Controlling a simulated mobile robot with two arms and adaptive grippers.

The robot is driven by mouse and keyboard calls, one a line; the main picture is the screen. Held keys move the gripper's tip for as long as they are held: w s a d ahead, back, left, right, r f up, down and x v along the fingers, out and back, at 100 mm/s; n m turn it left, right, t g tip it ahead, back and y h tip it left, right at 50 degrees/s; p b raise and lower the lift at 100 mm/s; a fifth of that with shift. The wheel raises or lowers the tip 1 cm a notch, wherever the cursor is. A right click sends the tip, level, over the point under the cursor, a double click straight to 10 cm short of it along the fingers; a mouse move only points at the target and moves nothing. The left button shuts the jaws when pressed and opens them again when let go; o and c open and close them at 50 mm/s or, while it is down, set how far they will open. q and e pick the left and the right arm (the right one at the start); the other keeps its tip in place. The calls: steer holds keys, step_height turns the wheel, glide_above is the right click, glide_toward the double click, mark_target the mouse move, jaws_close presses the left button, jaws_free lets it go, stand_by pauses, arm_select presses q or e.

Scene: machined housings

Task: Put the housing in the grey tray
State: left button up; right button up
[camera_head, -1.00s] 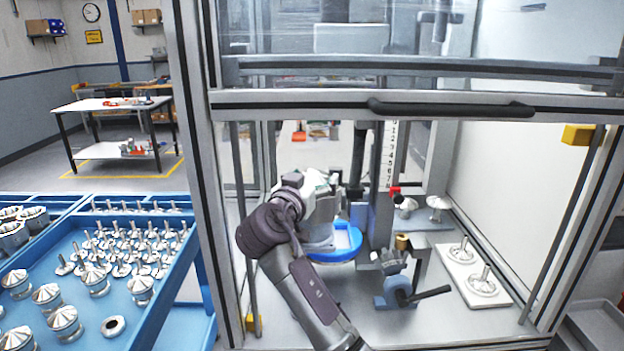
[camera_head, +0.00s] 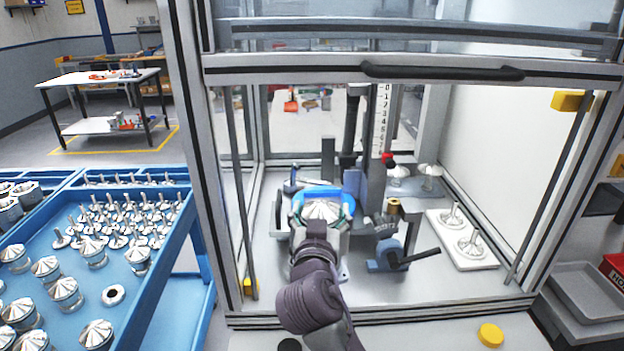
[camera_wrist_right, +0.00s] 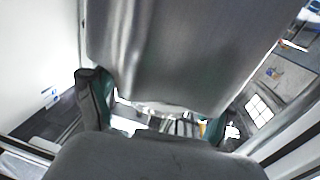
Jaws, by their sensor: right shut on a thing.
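The housing (camera_head: 322,211) is silver with a ridged cone top. It sits between the fingers of my right gripper (camera_head: 322,216), inside the framed enclosure and in front of a blue fixture (camera_head: 318,190). The gripper is shut on it; whether it touches the fixture I cannot tell. In the right wrist view the housing (camera_wrist_right: 190,50) is a large grey metal wall between the dark fingers of my right gripper (camera_wrist_right: 152,112). A grey tray (camera_head: 592,296) stands outside the enclosure at the lower right, cut off by the picture edge. My left gripper is not in view.
The enclosure's sash with a dark handle (camera_head: 440,71) hangs above the opening. A clamp with a black lever (camera_head: 400,258) and a white plate (camera_head: 462,240) with metal parts stand right of my gripper. A blue parts cart (camera_head: 165,255) stands left. A yellow disc (camera_head: 490,335) lies in front.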

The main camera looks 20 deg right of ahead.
steer(key=s+f+n+t+y, duration=0.1)
steer(key=s+f+n+y, duration=0.1)
steer(key=s+f, duration=0.4)
steer(key=s+f+n+y, duration=0.2)
steer(key=s+f+y, duration=0.3)
steer(key=s, duration=0.9)
step_height(320, 180, down, 2)
steer(key=shift+a+f+n+t, duration=0.2)
steer(key=shift+a+n+t, duration=0.15)
steer(key=shift+n+t, duration=0.05)
steer(key=shift+s, duration=0.1)
